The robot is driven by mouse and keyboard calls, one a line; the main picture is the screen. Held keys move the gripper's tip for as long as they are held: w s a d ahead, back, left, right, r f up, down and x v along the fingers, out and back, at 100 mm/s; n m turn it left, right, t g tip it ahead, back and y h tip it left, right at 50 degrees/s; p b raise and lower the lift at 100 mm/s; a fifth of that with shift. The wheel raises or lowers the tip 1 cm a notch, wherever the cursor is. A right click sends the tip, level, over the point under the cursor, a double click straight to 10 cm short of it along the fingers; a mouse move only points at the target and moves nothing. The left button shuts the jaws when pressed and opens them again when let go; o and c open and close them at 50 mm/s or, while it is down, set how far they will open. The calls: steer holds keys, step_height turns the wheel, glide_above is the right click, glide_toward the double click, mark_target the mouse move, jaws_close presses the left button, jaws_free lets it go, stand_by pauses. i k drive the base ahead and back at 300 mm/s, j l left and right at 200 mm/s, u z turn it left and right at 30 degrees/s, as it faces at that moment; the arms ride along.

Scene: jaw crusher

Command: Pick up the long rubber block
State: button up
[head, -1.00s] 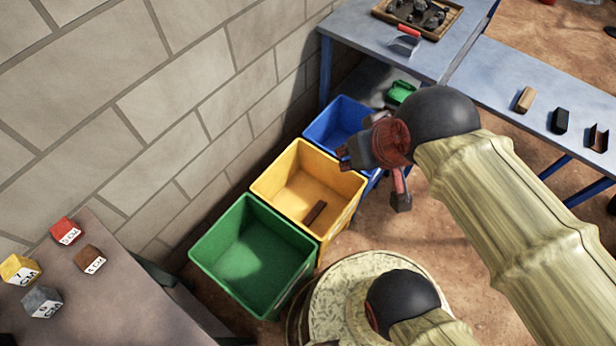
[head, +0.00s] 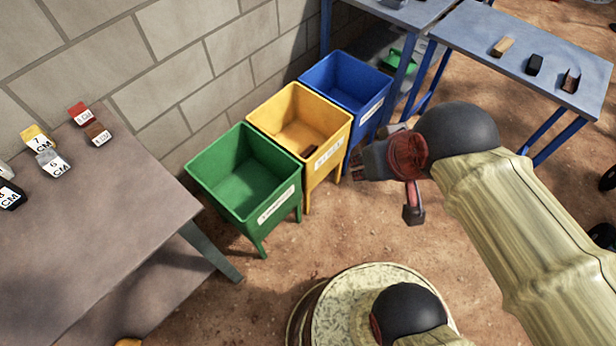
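A black block (head: 534,65), which looks like rubber, lies on the blue table at the upper right. It sits between a tan block (head: 502,46) and a dark brown angled piece (head: 570,80). I cannot tell from its look alone whether it is the long rubber block. My gripper (head: 387,192) hangs in the middle right, in front of the bins and well apart from the blocks. Its dark fingers look spread, with nothing visible between them.
Green (head: 248,208), yellow (head: 340,125) and blue (head: 375,82) bins stand along the block wall. A brown piece (head: 310,151) lies in the yellow bin. A brown table (head: 90,230) at left holds several marked cubes. Dirt floor is open between bins and blue table (head: 480,28).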

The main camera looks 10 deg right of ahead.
mark_target(533, 68)
steer(key=k, duration=0.45)
steer(key=z, duration=1.5)
steer(key=i+l, duration=0.2)
steer(key=l, duration=0.25)
steer(key=i+l+u, duration=0.2)
steer(key=l, duration=0.15)
steer(key=l+u, duration=0.15)
steer(key=l, duration=0.25)
steer(key=i+l+u, duration=0.2)
steer(key=l, duration=0.2)
steer(key=l+u, duration=0.2)
steer(key=l, duration=0.2)
steer(key=u, duration=1.45)
